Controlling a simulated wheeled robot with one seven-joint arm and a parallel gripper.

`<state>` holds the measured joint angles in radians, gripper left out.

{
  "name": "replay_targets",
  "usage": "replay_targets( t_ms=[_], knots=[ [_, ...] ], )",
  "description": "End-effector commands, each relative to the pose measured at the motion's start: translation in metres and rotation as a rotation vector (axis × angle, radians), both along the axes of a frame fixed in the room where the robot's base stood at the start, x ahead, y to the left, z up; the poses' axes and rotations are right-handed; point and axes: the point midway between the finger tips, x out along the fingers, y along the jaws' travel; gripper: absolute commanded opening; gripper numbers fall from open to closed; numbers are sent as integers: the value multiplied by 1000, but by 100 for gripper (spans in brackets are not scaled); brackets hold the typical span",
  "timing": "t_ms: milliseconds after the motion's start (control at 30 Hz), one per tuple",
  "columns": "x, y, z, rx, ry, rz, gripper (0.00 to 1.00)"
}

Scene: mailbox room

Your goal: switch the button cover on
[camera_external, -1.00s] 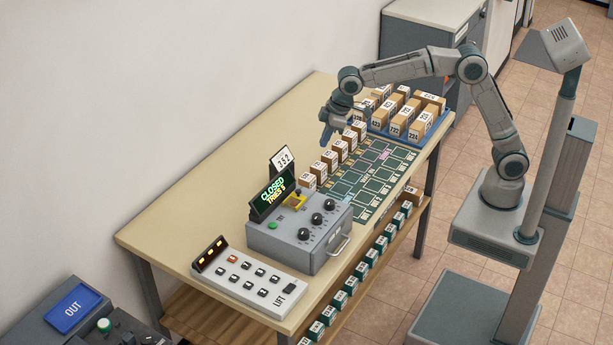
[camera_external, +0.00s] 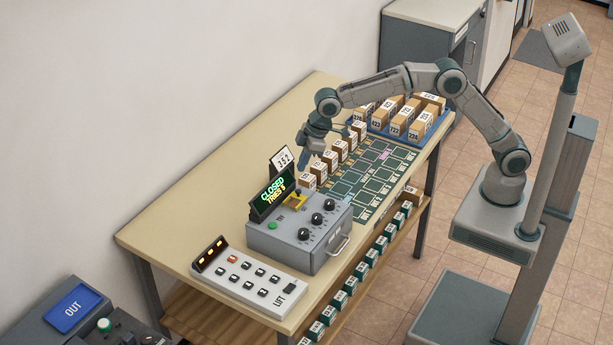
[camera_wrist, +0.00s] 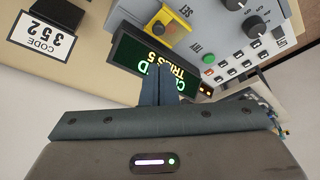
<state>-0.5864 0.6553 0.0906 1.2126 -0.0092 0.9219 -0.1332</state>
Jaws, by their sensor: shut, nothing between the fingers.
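The yellow button cover (camera_external: 297,199) sits on top of the grey control box (camera_external: 289,242), behind the knobs. In the wrist view the yellow cover (camera_wrist: 174,23) is at the top, by the word SET, with a dark part in its middle. I cannot tell whether it is raised or lowered. My gripper (camera_external: 304,163) is shut and empty, pointing down behind the box, near the code card. In the wrist view my fingers (camera_wrist: 158,82) are together and overlap the display, apart from the cover.
A display (camera_external: 273,193) reading CLOSED TRIES stands at the box's back edge, beside the code card (camera_external: 281,160). A green TRY button (camera_external: 272,226) and several knobs share the box. A lift panel (camera_external: 248,276) lies in front; several small boxes (camera_external: 330,160) stand in a row.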

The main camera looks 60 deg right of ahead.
Motion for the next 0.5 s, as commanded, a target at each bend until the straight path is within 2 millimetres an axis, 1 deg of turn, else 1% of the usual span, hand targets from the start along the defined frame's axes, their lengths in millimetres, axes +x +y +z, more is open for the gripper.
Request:
replay_targets(
  t_ms=[100, 300, 400, 500],
  knots=[
    [5, 5, -21, -4, 5, 0, 0],
    [14, 14, -54, -3, 3, 0, 0],
    [17, 17, -66, -2, 2, 0, 0],
    [19, 20, -73, -1, 1, 0, 0]
  ],
)
